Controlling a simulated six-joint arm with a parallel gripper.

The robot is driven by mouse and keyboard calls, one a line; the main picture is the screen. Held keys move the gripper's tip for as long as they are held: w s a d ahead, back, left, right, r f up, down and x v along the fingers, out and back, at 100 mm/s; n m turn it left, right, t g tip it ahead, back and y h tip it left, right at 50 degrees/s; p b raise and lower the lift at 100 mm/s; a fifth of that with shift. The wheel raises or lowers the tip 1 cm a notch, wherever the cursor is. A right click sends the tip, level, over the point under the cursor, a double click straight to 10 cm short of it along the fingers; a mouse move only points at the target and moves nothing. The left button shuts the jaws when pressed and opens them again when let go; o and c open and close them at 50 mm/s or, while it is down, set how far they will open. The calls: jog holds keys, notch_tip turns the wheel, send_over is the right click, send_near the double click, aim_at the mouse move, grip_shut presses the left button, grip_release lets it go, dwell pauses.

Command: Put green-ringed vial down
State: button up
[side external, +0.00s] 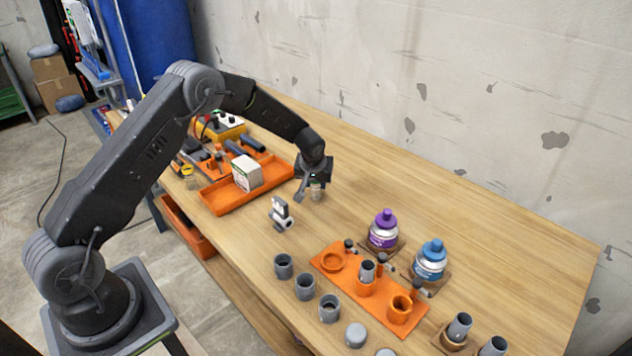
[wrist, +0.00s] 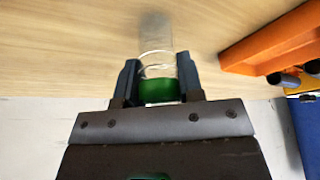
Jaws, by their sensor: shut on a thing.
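The green-ringed vial (wrist: 158,62) is a clear glass cylinder with a green band, seen in the wrist view between the two dark fingers. My gripper (wrist: 160,82) is shut on it around the green band. In the side external view my gripper (side external: 312,186) is low over the wooden table, right of the orange tray, and the vial (side external: 317,194) shows only in small part below the fingers. I cannot tell whether its far end touches the table.
The orange tray (side external: 222,207) holds a white box (side external: 247,173). A small grey-white device (side external: 281,213) stands just in front of my gripper. An orange plate (side external: 376,303) with pipe fittings, a purple-capped bottle (side external: 384,229) and a blue-capped bottle (side external: 431,260) stand at right. Bare table lies behind them.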

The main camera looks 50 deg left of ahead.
jog(key=shift+f, duration=0.25)
jog(key=o, duration=0.9)
